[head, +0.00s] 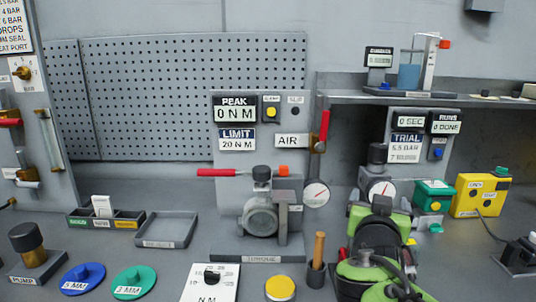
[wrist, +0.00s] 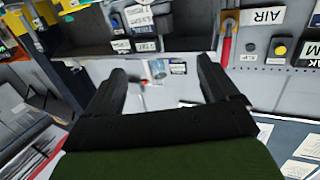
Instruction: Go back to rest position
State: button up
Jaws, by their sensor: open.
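My gripper (wrist: 163,70) is open in the wrist view, with its two dark fingers spread apart and nothing between them. Its green body fills the bottom of that view. In the head view my green and black arm is folded at the lower right, in front of the bench; the fingers are not clearly visible there. The gripper appears clear of any object. In the wrist view a red lever (wrist: 226,42) beside the AIR label (wrist: 262,16) is to the right of the fingers, apart from them.
A torque stand (head: 262,215) with a red-handled bar stands mid-bench. A wooden-handled tool (head: 319,247) stands upright near my arm. A green box (head: 434,195) and a yellow box (head: 481,195) stand at the right. A grey tray (head: 166,230) is empty at the left.

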jog(key=s+a+f+n+g+y, duration=0.1)
jog(key=s+a+f+g+y, duration=0.15)
jog(key=s+f, duration=0.4)
jog(key=s+a+f+n+g+y, duration=0.15)
jog(key=s+f+g, duration=0.25)
jog(key=s, duration=0.6)
jog(key=s+a+f+n+g+y, duration=0.25)
jog(key=s+f, duration=0.25)
jog(key=s, duration=0.3)
notch_tip(320, 180, up, 11)
jog(key=s+g+p, duration=0.1)
jog(key=s+p, duration=0.1)
jog(key=p, duration=1)
jog(key=shift+d+r, duration=0.15)
